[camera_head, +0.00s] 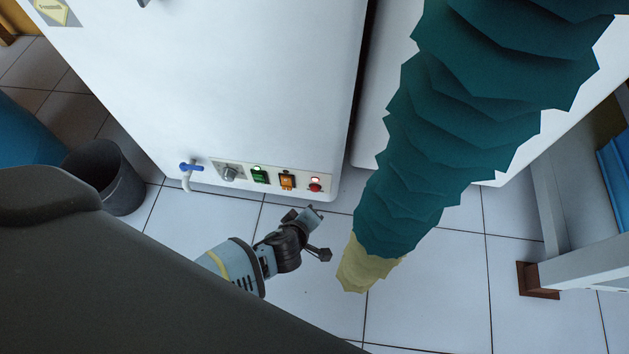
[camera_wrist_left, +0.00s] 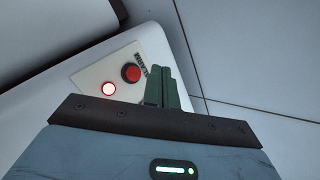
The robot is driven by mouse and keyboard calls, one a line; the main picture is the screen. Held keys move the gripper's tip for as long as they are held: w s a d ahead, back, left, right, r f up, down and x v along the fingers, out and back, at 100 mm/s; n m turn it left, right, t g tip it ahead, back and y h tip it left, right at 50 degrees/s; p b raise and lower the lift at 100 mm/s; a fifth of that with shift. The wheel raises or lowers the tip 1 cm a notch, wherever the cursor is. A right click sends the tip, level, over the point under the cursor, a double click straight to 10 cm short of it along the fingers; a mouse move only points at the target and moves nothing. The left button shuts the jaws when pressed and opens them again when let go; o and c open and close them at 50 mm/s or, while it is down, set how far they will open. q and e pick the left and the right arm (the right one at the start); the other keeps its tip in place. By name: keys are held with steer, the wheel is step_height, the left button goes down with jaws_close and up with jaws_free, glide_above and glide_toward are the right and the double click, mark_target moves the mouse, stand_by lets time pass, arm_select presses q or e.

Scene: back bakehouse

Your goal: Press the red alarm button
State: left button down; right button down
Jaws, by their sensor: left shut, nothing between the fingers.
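The red alarm button (camera_head: 315,188) is at the right end of the control panel low on a white machine. In the left wrist view the round red button (camera_wrist_left: 131,73) sits on a pale plate marked ALARM, beside a lit red lamp (camera_wrist_left: 109,89). My left gripper (camera_head: 317,211) is just below the panel in the head view. In the left wrist view its dark green fingers (camera_wrist_left: 161,72) are shut and empty, just right of the button. They do not appear to touch it; the depth of the gap is unclear. My right gripper is not in view.
The panel also carries a knob (camera_head: 229,173), a green switch (camera_head: 259,175) and an orange switch (camera_head: 287,181). A blue-handled tap (camera_head: 190,168) is at left, near a dark bin (camera_head: 104,178). A large teal layered shape (camera_head: 445,130) with a cream tip hangs close at right.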

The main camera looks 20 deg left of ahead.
mark_target(315, 189)
arm_select(q)
steer(key=shift+w+a+b, duration=0.25)
steer(key=shift+w, duration=0.6)
steer(key=shift+w+a+b, duration=0.2)
steer(key=shift+w+a, duration=0.05)
steer(key=shift+w, duration=0.6)
stand_by(0.4)
stand_by(0.3)
steer(key=shift+w, duration=0.15)
steer(key=shift+w+a, duration=0.1)
steer(key=shift+w, duration=0.15)
steer(key=shift+w+a+b, duration=0.15)
steer(key=shift+w+b, duration=0.3)
stand_by(0.8)
stand_by(0.4)
steer(key=shift+s+d+p, duration=0.25)
steer(key=shift+s+p, duration=0.05)
steer(key=shift+s, duration=0.55)
